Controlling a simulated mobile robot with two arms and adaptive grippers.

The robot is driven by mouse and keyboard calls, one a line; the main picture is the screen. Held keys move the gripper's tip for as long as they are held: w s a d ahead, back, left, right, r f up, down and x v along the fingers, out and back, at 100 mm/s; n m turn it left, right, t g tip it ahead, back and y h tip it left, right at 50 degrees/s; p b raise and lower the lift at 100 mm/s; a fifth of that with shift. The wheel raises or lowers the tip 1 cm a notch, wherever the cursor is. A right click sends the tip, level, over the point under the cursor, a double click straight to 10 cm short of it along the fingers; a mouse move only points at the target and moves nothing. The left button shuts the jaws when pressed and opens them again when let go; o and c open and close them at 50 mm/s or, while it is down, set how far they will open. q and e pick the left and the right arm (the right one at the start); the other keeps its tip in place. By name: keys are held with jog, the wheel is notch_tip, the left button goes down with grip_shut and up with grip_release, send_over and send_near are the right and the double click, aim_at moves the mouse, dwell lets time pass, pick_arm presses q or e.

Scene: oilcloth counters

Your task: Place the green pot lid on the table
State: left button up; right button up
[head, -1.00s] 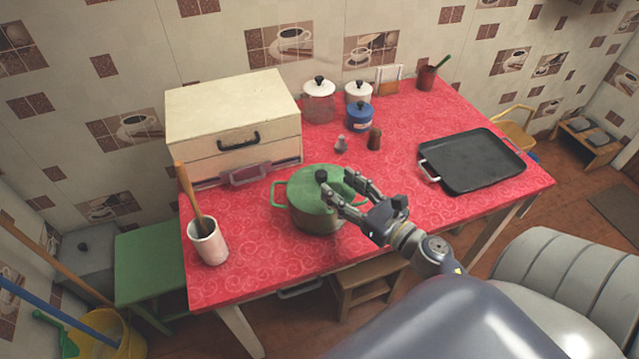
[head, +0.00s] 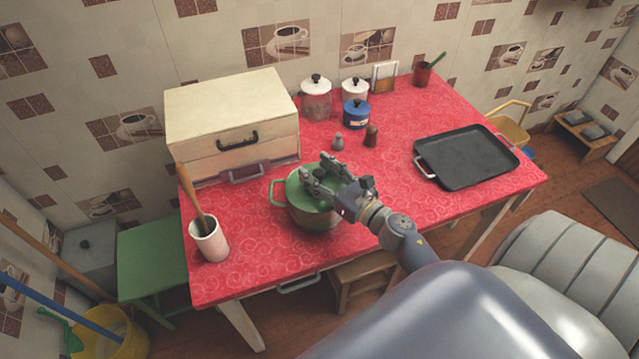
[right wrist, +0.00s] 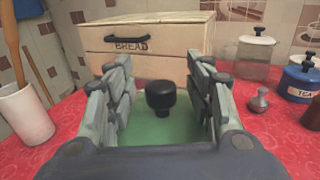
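The green pot lid (head: 301,186) lies on the green pot (head: 313,214), which stands near the front of the red table (head: 258,252). In the right wrist view the lid (right wrist: 150,133) shows with its black knob (right wrist: 160,97) upright. My right gripper (head: 318,174) is just over the lid. In the right wrist view its fingers (right wrist: 160,90) are spread apart, one on each side of the knob, with visible gaps to it. The knob is hidden behind the gripper in the head view. My left gripper is not in view.
A bread box (head: 233,125) stands behind the pot. A utensil crock (head: 208,238) is at the left, a black tray (head: 465,158) at the right. Small shakers (head: 371,136) and canisters (head: 355,113) stand at the back. The cloth between pot and tray is clear.

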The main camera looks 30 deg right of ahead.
grip_shut()
jog(key=shift+r, duration=0.15)
